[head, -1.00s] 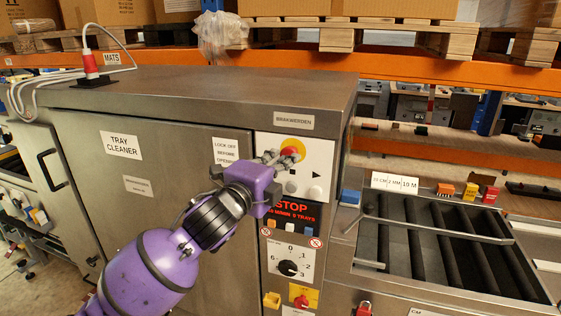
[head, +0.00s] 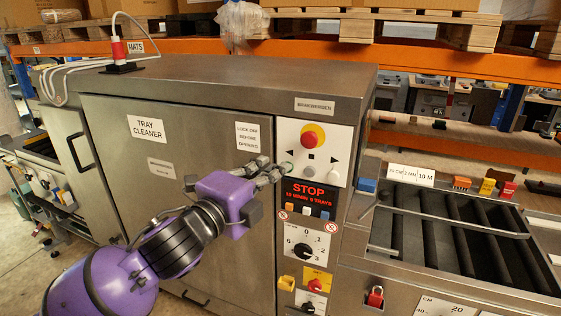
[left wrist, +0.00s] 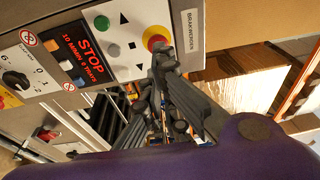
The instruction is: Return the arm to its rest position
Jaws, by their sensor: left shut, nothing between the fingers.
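My left arm comes in from the lower left in the head view. Its left gripper (head: 277,171) is shut and empty, in front of the tray cleaner's control panel. The fingertips are just left of the panel's round buttons, above the lit STOP display (head: 310,194). The red emergency knob on its yellow base (head: 313,136) is above the fingertips and clear of them. In the left wrist view the gripper's dark fingers (left wrist: 160,70) appear near the knob (left wrist: 156,39); whether they touch the panel cannot be told. My right gripper is not in view.
The grey tray cleaner (head: 180,125) fills the middle, with a rotary dial (head: 303,250) low on its panel. A red-and-white beacon (head: 118,48) stands on top. Pallets and an orange rack are behind.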

